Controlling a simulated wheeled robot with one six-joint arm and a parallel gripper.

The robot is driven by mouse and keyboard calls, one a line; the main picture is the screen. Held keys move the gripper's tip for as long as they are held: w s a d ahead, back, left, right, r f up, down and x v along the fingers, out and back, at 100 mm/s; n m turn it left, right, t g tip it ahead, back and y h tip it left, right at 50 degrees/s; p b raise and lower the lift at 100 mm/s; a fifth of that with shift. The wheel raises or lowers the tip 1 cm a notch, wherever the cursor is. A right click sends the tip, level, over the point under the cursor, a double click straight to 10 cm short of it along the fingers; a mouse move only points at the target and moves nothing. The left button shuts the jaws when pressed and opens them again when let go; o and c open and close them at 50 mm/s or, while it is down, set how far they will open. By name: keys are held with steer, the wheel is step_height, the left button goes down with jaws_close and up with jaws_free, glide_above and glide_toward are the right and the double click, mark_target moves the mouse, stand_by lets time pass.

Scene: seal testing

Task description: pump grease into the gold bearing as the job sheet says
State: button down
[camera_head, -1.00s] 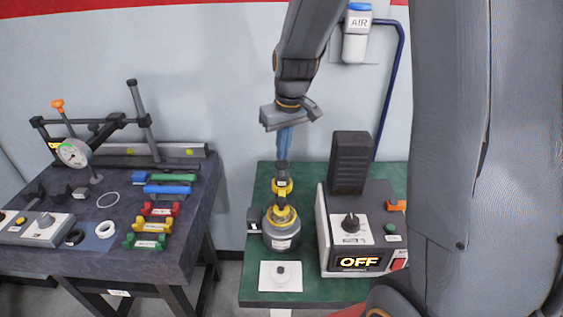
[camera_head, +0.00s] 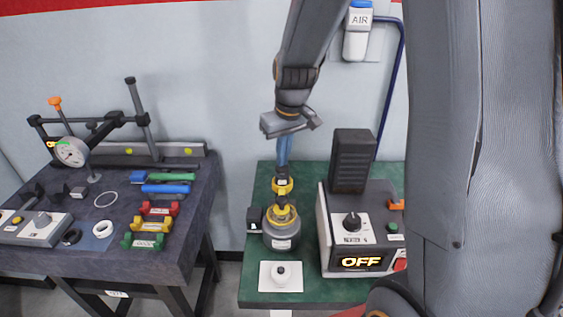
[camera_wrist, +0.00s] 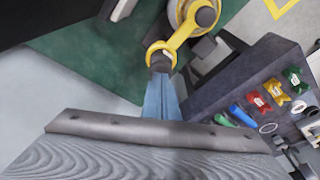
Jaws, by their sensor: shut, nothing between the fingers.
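My gripper (camera_head: 283,160) is shut and points down over the green bench. Its blue fingers hold nothing; their dark tips are at a yellow ring on top of a grey and yellow pump-like device (camera_head: 281,236). The wrist view shows the tips (camera_wrist: 160,62) at that yellow ring (camera_wrist: 160,52); I cannot tell whether they press on it. A yellow arm (camera_wrist: 185,32) runs from the ring to a dark knob (camera_wrist: 206,17). I cannot pick out the gold bearing for certain, and no readable job sheet shows.
A heater box (camera_head: 360,226) reading OFF stands close on the right. A white plate with a round button (camera_head: 280,277) lies in front. The dark table (camera_head: 120,264) at left bears a dial gauge (camera_head: 72,152) and red, yellow (camera_head: 152,224) and green labelled pieces.

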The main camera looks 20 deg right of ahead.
steer(key=shift+f, duration=0.25)
steer(key=shift+w+p+v, duration=0.15)
steer(key=shift+p+v, duration=0.55)
steer(key=shift+v, duration=0.1)
steer(key=shift+w+p+v, duration=0.2)
steer(key=shift+p+v, duration=0.5)
steer(key=shift+v, duration=0.1)
steer(key=shift+f, duration=0.15)
